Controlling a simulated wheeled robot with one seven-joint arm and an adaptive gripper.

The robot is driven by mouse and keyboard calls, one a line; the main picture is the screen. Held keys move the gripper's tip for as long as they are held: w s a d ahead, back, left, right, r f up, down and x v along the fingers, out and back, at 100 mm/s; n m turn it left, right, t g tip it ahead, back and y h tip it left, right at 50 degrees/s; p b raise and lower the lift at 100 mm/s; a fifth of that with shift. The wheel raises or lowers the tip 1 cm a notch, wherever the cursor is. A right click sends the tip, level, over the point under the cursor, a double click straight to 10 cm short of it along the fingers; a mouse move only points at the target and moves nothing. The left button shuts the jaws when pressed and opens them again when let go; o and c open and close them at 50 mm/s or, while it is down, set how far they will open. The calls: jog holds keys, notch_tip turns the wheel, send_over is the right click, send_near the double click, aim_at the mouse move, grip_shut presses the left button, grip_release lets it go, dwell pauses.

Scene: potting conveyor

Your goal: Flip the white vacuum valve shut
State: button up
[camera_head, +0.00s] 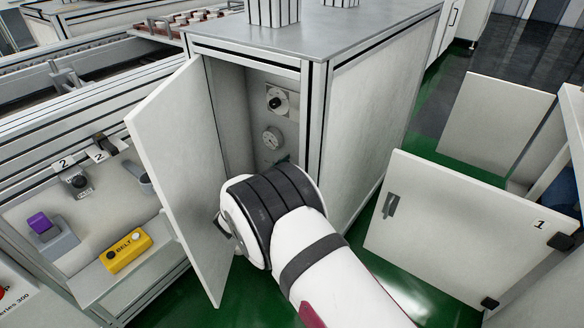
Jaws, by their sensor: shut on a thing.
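The open cabinet (368,105) stands at the middle, with its door (178,160) swung out to the left. Inside on its grey panel are a black knob (278,102) and a round gauge (272,138). I cannot make out the white vacuum valve; my white and black wrist covers the lower part of the panel. My gripper (225,228) shows only as a grey metal bit at the left of the wrist, in front of the door's lower part. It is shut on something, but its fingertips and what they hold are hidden.
At left, a control bench holds a purple block (40,223), a yellow BELT box (126,250) and black knobs marked 2. At right, a cabinet door marked 1 (455,225) stands open. Green floor (405,182) lies between the cabinets. The open door flanks my wrist.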

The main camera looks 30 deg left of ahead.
jog(key=shift+n, duration=0.3)
jog(key=o, duration=1.2)
jog(key=shift+s+a, duration=0.15)
jog(key=shift+s, duration=1.75)
jog(key=shift+s+a, duration=0.15)
jog(key=shift+s, duration=1.7)
jog(key=shift+w, duration=0.1)
